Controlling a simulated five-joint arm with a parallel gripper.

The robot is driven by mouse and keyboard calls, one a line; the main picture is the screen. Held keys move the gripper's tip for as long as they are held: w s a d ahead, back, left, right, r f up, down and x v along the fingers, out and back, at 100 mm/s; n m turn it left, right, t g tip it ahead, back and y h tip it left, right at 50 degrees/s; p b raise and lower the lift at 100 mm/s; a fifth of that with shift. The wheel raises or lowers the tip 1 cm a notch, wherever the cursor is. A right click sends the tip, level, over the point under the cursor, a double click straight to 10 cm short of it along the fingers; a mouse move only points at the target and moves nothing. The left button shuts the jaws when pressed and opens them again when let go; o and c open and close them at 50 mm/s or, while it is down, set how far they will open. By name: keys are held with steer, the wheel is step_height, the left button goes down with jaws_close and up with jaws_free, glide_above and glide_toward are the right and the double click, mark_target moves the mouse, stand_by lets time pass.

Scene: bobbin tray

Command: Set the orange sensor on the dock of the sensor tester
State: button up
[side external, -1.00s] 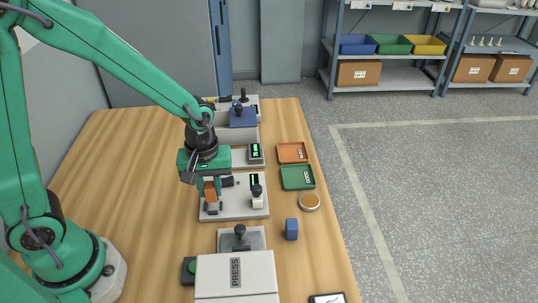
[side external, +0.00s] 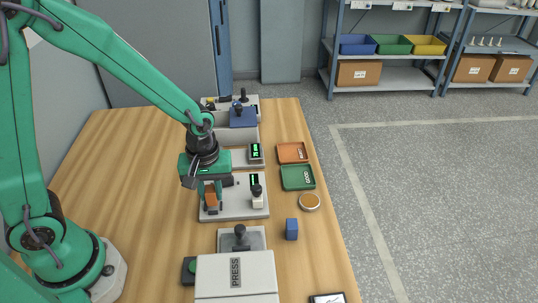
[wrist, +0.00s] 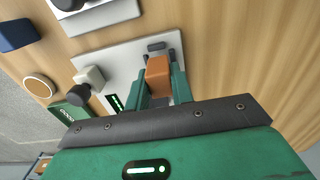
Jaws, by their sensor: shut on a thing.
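The orange sensor (side external: 211,199) is a small block between the fingers of my gripper (side external: 211,202). My gripper is shut on it and points down. The sensor tester (side external: 236,207) is a pale plate with a green-lit display and a white block with a black knob. The sensor is over the left part of this plate, at the dark grey dock (side external: 212,210). In the wrist view the sensor (wrist: 158,72) sits between the green fingers, with the grey dock (wrist: 157,47) just beyond it. I cannot tell whether the sensor touches the dock.
A press (side external: 236,275) and a grey lever unit (side external: 254,239) stand in front. A blue block (side external: 292,229), a round amber-topped dish (side external: 310,201), a green tray (side external: 297,184) and an orange tray (side external: 292,158) lie to the right. Other devices stand behind. The left tabletop is clear.

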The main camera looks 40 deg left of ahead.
steer(key=shift+f, duration=0.9)
stand_by(0.3)
steer(key=o, duration=1)
steer(key=shift+o, duration=0.2)
steer(key=shift+r, duration=0.15)
steer(key=shift+r, duration=3.8)
